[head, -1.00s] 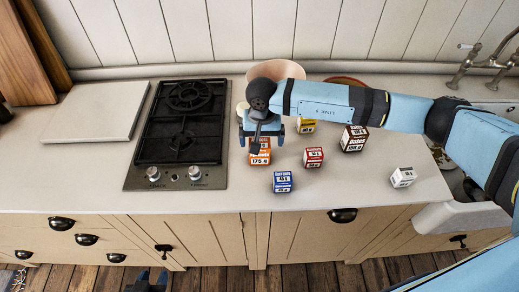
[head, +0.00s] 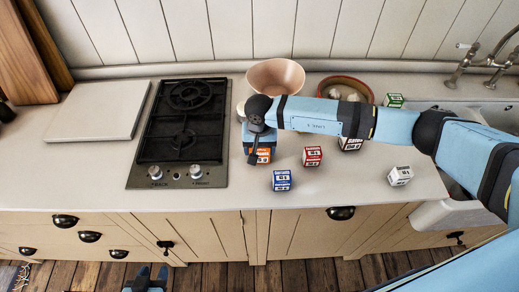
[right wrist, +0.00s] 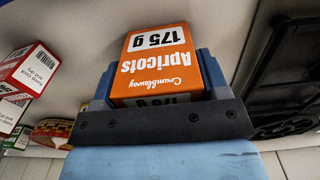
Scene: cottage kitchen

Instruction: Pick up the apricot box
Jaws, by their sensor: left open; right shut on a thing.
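The apricot box (head: 262,157) is orange and white and is on or just above the counter, right of the hob. In the right wrist view the box (right wrist: 160,62) reads "Apricots 175 g". It sits between the jaws of my right gripper (head: 258,144), which is shut on it from above; the gripper and wrist hide part of it in the head view. I cannot tell whether its base touches the counter. My left gripper (head: 147,280) is open and empty at the bottom edge of the head view, low in front of the cabinets.
Near it are a blue box (head: 282,181), a red box (head: 312,156), a dates box (head: 350,144) partly behind my arm, and a white box (head: 400,176). A pink bowl (head: 275,74), a bowl of garlic (head: 345,84) and a green box (head: 394,100) stand behind. The hob (head: 183,130) is left.

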